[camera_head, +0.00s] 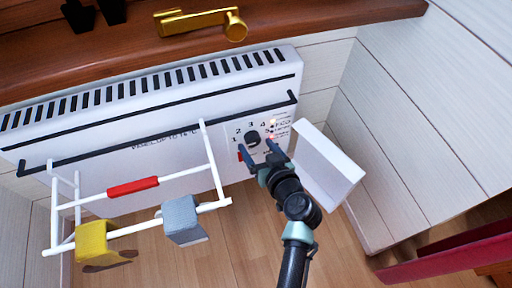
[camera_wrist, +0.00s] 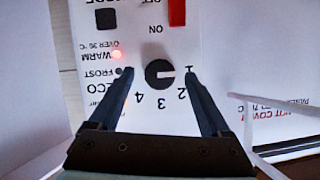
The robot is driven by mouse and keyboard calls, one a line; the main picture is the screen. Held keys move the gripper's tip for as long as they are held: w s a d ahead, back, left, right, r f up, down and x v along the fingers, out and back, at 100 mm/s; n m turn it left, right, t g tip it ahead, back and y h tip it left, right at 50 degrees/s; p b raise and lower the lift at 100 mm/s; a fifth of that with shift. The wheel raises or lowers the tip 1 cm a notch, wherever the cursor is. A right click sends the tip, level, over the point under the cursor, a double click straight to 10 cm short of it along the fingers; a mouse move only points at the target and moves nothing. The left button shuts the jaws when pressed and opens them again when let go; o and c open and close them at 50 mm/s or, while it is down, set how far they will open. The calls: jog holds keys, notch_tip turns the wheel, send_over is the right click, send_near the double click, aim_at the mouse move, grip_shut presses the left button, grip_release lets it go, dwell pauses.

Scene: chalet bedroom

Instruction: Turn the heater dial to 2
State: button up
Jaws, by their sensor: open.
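The heater dial (camera_head: 252,138) is a round black knob on the white control panel at the heater's right end. In the wrist view the dial (camera_wrist: 158,72) appears upside down, with numbers around it, and its light mark points right, toward the 1. My gripper (camera_head: 258,150) is open at the panel, just below the dial in the head view. In the wrist view its two dark fingers (camera_wrist: 160,80) stand on either side of the dial, with a gap on each side. The right fingertip partly covers the area by the 1. Contact with the panel cannot be told.
A red switch (camera_wrist: 177,12) and a lit red lamp (camera_wrist: 116,54) are near the dial. A white drying rack (camera_head: 140,228) with yellow and grey cloths hangs at left. A white box-like panel (camera_head: 328,165) stands close at right. A wooden sill (camera_head: 300,22) runs above.

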jog(key=shift+x, duration=0.75)
grip_shut()
